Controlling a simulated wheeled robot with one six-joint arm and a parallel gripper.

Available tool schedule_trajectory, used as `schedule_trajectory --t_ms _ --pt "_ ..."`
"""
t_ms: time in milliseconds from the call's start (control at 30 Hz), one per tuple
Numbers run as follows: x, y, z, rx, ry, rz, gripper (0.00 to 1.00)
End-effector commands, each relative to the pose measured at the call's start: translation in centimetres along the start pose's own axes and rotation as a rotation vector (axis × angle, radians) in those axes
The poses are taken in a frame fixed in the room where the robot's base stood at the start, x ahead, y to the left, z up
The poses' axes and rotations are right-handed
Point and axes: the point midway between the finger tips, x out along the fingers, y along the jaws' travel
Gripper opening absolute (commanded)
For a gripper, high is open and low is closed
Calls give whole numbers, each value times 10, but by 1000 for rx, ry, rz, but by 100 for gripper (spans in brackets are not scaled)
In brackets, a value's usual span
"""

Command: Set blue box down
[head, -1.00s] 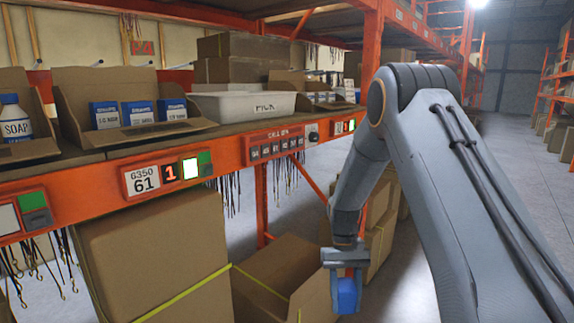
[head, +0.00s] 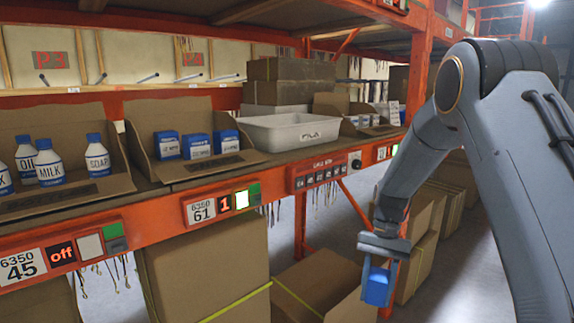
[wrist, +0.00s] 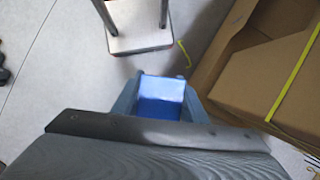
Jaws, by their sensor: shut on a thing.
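More blue boxes (head: 197,146) stand in an open cardboard tray on the shelf above the 61 label.
A white tote (head: 290,131) sits on the shelf. An orange upright (head: 417,65) and a metal foot plate (wrist: 138,37) are nearby.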

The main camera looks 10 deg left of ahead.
Motion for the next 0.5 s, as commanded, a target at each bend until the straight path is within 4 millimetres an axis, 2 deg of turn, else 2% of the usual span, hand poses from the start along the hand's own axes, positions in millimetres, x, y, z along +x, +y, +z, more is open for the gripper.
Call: schedule_trajectory --t_ms 33,167,300,500 --pt "-18 -14 7 58 7 -28 13" --pt "-63 -54 31 263 7 -116 13" --pt "-118 -102 58 515 6 -224 13" --pt "-189 -166 94 845 4 -361 13"
